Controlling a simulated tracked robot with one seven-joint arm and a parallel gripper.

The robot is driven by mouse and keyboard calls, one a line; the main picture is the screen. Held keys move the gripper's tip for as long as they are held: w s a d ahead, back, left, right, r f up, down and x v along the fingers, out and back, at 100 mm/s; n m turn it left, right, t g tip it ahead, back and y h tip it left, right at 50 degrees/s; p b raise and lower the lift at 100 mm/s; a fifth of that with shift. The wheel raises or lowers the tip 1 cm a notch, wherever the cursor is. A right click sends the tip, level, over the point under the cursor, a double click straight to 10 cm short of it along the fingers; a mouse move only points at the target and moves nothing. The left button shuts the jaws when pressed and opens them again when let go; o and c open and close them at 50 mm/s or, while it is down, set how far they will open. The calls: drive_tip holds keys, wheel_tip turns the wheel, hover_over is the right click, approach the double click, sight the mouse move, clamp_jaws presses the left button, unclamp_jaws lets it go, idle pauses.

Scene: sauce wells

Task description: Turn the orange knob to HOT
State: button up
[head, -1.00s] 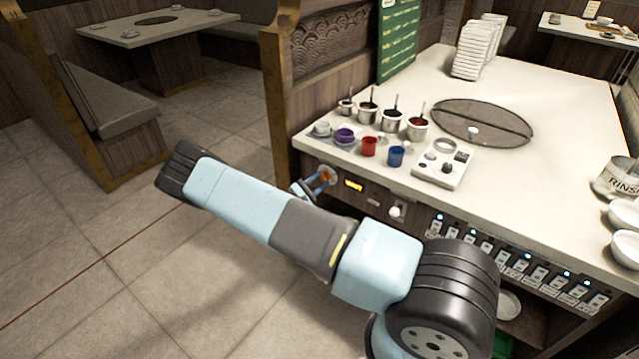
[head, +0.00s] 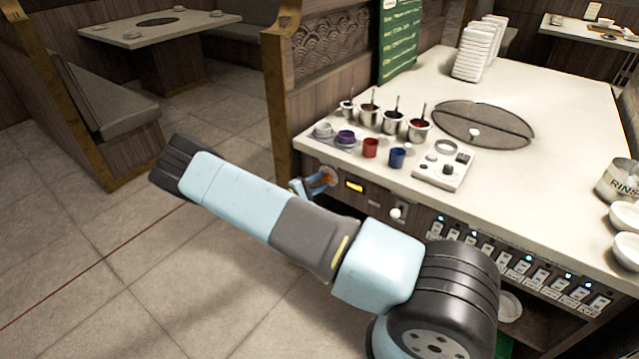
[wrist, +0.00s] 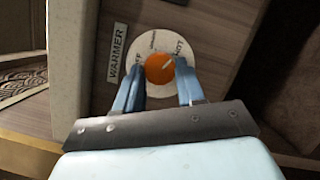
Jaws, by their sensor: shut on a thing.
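The orange knob (wrist: 158,70) sits on a round white dial (wrist: 154,40) on the wooden front panel. Its pale mark points up and right, roughly toward the word HOT (wrist: 180,49). OFF shows at the dial's left, partly beside a finger, and a WARMER label (wrist: 118,52) stands left of the dial. My gripper (wrist: 159,72) is shut on the knob, one blue finger on each side. In the head view the knob (head: 327,177) shows small below the counter edge, with my gripper (head: 320,183) at it.
A lit amber display (head: 354,187) and a white knob (head: 397,212) are to the right on the panel. Above, the counter holds sauce pots (head: 393,121), a red cup (head: 370,148) and a blue cup (head: 397,157). Open floor lies left of my arm.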

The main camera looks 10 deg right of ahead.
drive_tip(key=shift+s+f, duration=0.15)
drive_tip(key=shift+f, duration=0.1)
drive_tip(key=o, duration=1)
drive_tip(key=shift+r, duration=0.15)
drive_tip(key=shift+o, duration=0.2)
drive_tip(key=v, duration=1.3)
drive_tip(key=shift+a, duration=0.35)
